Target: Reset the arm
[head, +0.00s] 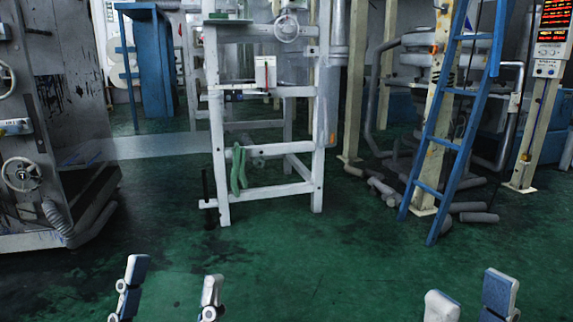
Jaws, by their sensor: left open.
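My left gripper (174,274) shows at the bottom left of the head view. Its two fingers stand apart, with only green floor between them. My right gripper (470,288) shows at the bottom right, its fingers also apart and nothing between them. The lower parts of both grippers and both arms are cut off by the bottom edge. Neither gripper touches anything in view.
A white metal frame (267,149) stands mid-scene with a green cloth (238,168) over its lower bar. A blue ladder (462,120) leans at right, near scattered grey cylinders (478,217). A grey machine (60,110) stands at left. The green floor (320,265) ahead is clear.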

